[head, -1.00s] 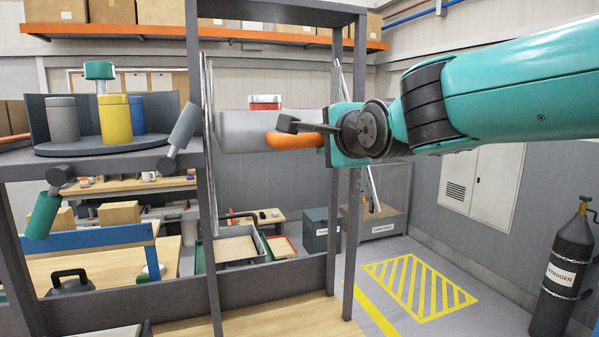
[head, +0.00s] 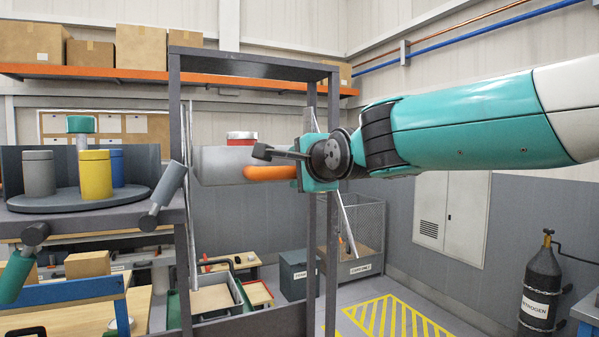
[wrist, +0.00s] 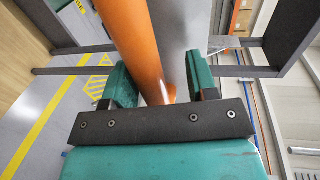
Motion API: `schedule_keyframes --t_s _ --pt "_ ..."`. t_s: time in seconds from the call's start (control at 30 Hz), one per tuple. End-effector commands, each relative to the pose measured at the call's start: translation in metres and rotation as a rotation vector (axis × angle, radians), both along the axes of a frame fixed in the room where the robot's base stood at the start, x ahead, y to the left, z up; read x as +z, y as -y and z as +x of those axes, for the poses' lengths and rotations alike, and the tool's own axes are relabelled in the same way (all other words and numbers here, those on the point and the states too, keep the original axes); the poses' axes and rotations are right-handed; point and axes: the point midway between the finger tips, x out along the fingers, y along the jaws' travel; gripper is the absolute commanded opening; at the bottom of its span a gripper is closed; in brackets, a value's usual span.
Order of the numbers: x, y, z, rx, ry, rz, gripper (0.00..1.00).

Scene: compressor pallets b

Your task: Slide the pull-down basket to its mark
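The pull-down basket (head: 222,166) is a grey box between the dark posts of a rack, in the upper part of the opening. Its orange handle (head: 262,173) runs along its front. A red tin with a pale lid (head: 242,138) shows above its rim. My gripper (head: 303,163) is at the right end of the handle. I cannot make out the mark in these views.
A dark rack post (head: 332,190) stands just beside my gripper. Left of the basket, a shelf carries a round turntable (head: 72,203) with grey, yellow and blue canisters. A nitrogen cylinder (head: 541,285) stands at the right. The yellow-striped floor area (head: 395,318) is clear.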

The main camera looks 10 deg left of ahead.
Motion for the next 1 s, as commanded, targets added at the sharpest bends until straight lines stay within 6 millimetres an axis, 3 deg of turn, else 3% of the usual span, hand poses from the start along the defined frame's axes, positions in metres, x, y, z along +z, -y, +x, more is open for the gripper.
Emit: schedule_keyframes --t_s 0.37,1.0 --pt "-0.004 0.005 -0.010 0.001 -0.005 -0.003 0.53" --pt "0.024 0.078 -0.130 0.001 -0.002 0.000 0.53"
